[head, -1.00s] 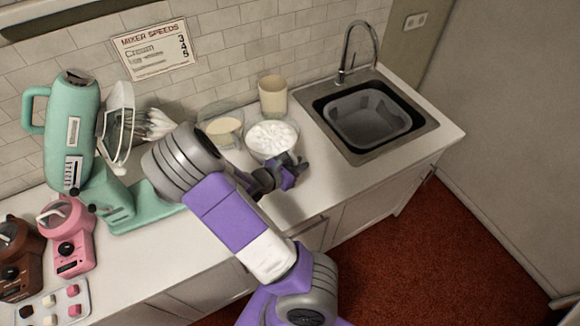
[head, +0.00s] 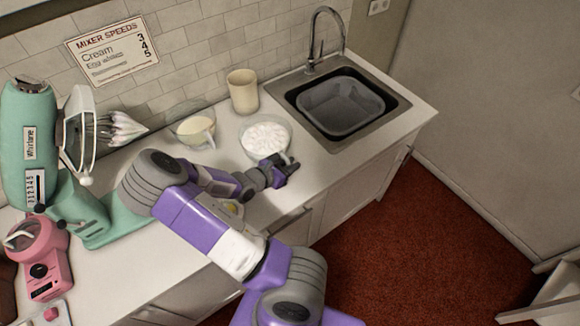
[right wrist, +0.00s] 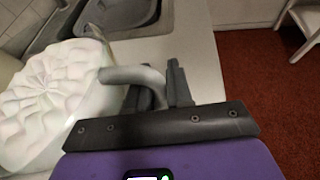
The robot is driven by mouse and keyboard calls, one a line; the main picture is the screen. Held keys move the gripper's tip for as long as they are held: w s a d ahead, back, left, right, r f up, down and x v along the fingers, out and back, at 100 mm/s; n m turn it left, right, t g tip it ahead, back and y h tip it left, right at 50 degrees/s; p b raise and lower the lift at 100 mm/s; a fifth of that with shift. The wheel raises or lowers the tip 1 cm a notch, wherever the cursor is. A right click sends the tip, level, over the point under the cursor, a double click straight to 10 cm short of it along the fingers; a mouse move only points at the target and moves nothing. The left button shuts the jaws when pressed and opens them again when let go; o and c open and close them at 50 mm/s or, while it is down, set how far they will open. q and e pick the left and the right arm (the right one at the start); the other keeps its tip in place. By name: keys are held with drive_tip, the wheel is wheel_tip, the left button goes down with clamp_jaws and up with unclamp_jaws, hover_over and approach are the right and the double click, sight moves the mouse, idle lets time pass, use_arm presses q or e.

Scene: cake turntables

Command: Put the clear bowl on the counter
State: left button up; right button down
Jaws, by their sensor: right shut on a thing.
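A clear bowl (head: 249,146) filled with white, lumpy cream (head: 266,137) is at the counter's (head: 308,160) front, left of the sink. My right gripper (head: 283,169) is at its front right side. In the right wrist view, the gripper (right wrist: 155,85) is shut on a grey, curved handle (right wrist: 138,75) beside the white cream (right wrist: 55,95). I cannot tell whether the bowl's base touches the counter. A second clear bowl (head: 180,142) with pale yellow contents stands to its left, behind my arm. My left gripper is not in view.
A cream-coloured cup (head: 242,92) stands behind the bowls. A sink with a grey basin (head: 340,107) is at the right. A green mixer (head: 25,140) and a pink one (head: 40,262) stand at the left. Bare counter lies between the held bowl and the sink.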

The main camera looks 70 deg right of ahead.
drive_tip(key=shift+f, duration=0.25)
drive_tip(key=shift+f, duration=0.15)
drive_tip(key=c, duration=1)
unclamp_jaws()
